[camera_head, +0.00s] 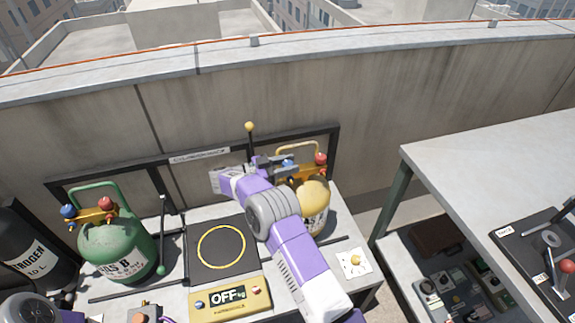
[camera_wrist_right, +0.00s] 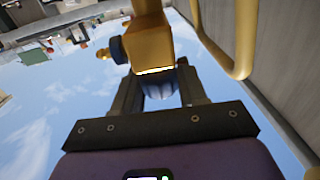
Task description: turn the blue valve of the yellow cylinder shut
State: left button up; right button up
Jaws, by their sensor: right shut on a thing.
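The yellow cylinder (camera_head: 318,217) stands at the back right of the bench, partly hidden behind my right arm. On top it has a red valve (camera_head: 320,158) and a blue valve (camera_head: 288,162), under a yellow handle loop (camera_head: 297,146). My right gripper (camera_head: 284,167) reaches the blue valve from the left and is shut on it. In the right wrist view the dark blue knob (camera_wrist_right: 159,88) sits between the two fingers, against the yellow valve block (camera_wrist_right: 150,47). How far the valve is turned I cannot tell. My left gripper is out of view.
A green cylinder (camera_head: 112,250) with its own blue and red valves stands at the left, beside a black cylinder (camera_head: 30,262). A black scale (camera_head: 200,270) and its yellow panel (camera_head: 213,309) reading OFF lie between. A grey table (camera_head: 470,160) stands right; a wall runs behind.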

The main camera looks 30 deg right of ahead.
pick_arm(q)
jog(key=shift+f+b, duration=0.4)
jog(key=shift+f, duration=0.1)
pick_arm(e)
jog(key=shift+d+m+g+y, duration=0.1)
jog(key=shift+m+g+y, duration=0.4)
jog(key=shift+m+g, duration=0.9)
jog(key=o, duration=1)
jog(key=shift+s+n+g, duration=0.1)
jog(key=shift+n+g, duration=0.2)
jog(key=shift+c, duration=0.2)
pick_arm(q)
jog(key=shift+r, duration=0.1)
